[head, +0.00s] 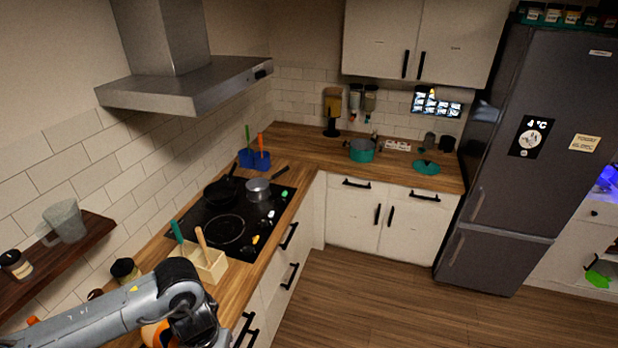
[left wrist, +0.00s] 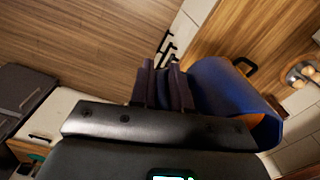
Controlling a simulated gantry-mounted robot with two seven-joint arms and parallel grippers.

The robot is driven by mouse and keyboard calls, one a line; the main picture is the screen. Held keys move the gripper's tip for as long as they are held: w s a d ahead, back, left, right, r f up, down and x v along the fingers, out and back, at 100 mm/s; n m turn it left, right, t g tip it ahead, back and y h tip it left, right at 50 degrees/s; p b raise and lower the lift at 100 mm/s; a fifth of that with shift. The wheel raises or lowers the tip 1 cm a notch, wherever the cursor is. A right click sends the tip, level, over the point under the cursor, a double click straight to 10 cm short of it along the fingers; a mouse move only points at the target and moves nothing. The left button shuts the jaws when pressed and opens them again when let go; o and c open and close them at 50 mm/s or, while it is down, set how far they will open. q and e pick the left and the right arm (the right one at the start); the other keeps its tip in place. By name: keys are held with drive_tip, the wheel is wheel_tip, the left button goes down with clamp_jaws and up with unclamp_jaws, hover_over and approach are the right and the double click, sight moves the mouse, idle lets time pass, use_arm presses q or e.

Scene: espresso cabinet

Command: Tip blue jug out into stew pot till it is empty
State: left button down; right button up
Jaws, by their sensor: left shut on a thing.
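My left gripper (left wrist: 166,82) is shut on the blue jug (left wrist: 222,88), which lies right beside its fingers in the left wrist view. The jug's mouth faces the lower right there, and orange contents (left wrist: 268,132) show inside. In the head view my left gripper (head: 195,328) is at the lower left over the near counter; the jug is mostly hidden, with only an orange patch showing beside the arm. A teal pot (head: 362,152), which looks like the stew pot, stands far off on the back counter, apart from the gripper. My right gripper is not in view.
A black hob (head: 222,230) holds dark pans and a silver saucepan (head: 258,189). A blue holder (head: 254,159) is behind the hob. A teal lid-like disc (head: 427,167) lies right of the pot. The floor is clear.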

use_arm(q)
drive_tip(key=shift+s+d+f+n, duration=0.15)
drive_tip(key=shift+s+f, duration=0.1)
drive_tip(key=shift+s, duration=0.35)
drive_tip(key=shift+s+a+f+n, duration=0.15)
drive_tip(key=shift+s+f, duration=0.1)
drive_tip(key=shift+s, duration=0.35)
drive_tip(key=shift+d, duration=0.15)
